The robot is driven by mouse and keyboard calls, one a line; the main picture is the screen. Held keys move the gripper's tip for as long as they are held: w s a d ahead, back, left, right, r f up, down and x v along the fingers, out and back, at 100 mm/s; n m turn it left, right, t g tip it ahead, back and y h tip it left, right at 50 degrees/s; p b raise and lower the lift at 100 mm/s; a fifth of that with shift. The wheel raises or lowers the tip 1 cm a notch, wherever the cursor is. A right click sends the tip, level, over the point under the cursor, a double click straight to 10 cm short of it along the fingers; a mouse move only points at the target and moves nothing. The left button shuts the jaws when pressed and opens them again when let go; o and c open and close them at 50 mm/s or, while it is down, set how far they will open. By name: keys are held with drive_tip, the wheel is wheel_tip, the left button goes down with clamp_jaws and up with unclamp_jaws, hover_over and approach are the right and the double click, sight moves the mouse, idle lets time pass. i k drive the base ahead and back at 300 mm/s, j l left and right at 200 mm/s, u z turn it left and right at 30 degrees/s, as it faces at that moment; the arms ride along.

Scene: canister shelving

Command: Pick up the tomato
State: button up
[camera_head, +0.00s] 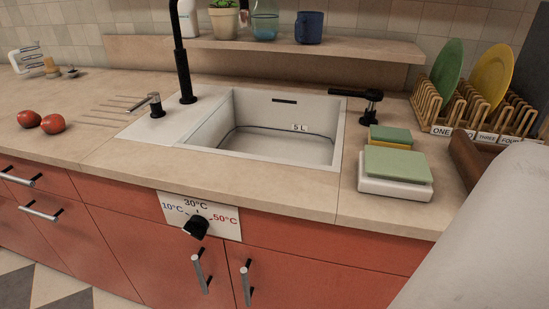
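Two red tomatoes lie on the beige counter at the left of the head view. One tomato (52,124) is nearer and to the right. The other tomato (28,119) is just left of it and slightly farther back. They are side by side, and I cannot tell whether they touch. My gripper is not in view. A large pale rounded shape at the lower right looks like part of my own arm, far from the tomatoes.
Right of the tomatoes are drain grooves and a white sink (265,130) with a black faucet (183,60). Sponges (397,164) and a plate rack (485,105) stand at the right. A shelf (290,46) runs behind. The counter (110,165) in front of the tomatoes is clear.

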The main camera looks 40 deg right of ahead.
sight(54, 124)
drive_tip(key=i+j+z, duration=0.1)
drive_tip(key=i+j, duration=0.15)
drive_tip(key=i+j+z, duration=0.15)
drive_tip(key=j, duration=0.35)
drive_tip(key=i+j+z, duration=0.1)
drive_tip(key=i+j, duration=0.25)
